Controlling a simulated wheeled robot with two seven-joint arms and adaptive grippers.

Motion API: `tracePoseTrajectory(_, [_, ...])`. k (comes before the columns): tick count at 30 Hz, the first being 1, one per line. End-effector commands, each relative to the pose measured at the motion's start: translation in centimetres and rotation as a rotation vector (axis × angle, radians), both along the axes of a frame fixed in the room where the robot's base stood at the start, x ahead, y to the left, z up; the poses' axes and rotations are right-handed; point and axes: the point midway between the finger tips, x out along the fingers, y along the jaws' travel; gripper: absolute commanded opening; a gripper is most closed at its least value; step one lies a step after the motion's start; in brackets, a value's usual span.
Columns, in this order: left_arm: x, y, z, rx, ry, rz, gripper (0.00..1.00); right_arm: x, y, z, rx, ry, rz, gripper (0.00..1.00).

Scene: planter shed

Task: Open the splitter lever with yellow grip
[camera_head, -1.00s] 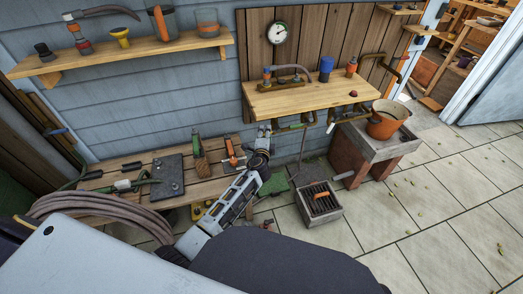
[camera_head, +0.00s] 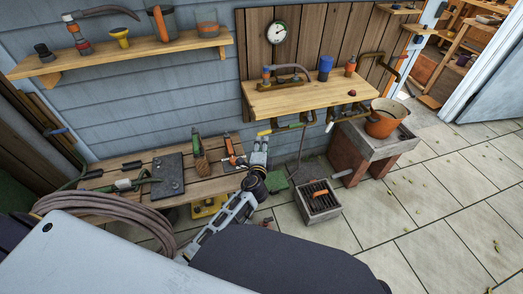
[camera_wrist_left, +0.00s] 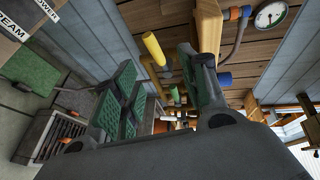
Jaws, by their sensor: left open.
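The lever with the yellow grip (camera_head: 264,132) sticks out to the left from the pipework under the wooden wall shelf in the head view. In the left wrist view a thick yellow grip (camera_wrist_left: 153,48) shows between and just above my spread fingers, apparently not clamped. My left gripper (camera_head: 260,143) is just below the yellow grip in the head view. In the left wrist view its green-padded fingers (camera_wrist_left: 162,88) are open with nothing held. My right gripper is out of view.
A gauge (camera_head: 278,32) is on the wall. A slatted bench (camera_head: 215,182) with tools stands left, a grated concrete box (camera_head: 318,205) below, and a pot (camera_head: 384,118) right.

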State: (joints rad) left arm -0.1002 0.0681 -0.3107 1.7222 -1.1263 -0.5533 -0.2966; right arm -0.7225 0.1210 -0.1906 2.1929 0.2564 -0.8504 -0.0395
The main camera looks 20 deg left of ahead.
Motion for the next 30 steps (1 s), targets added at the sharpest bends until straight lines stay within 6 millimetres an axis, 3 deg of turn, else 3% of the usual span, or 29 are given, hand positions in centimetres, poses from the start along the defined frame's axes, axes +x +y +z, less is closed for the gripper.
tracePoseTrajectory(7, [-1.7,-0.3,0.3,0.0,0.001,0.001,0.43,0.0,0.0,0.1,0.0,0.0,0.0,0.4])
tracePoseTrajectory(20, [-2.2,-0.4,0.4,0.0,0.0,0.0,0.43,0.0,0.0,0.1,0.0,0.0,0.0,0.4])
tracePoseTrajectory(30, [-1.3,-0.4,0.7,0.0,-0.021,0.0,0.02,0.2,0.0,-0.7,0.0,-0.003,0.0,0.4])
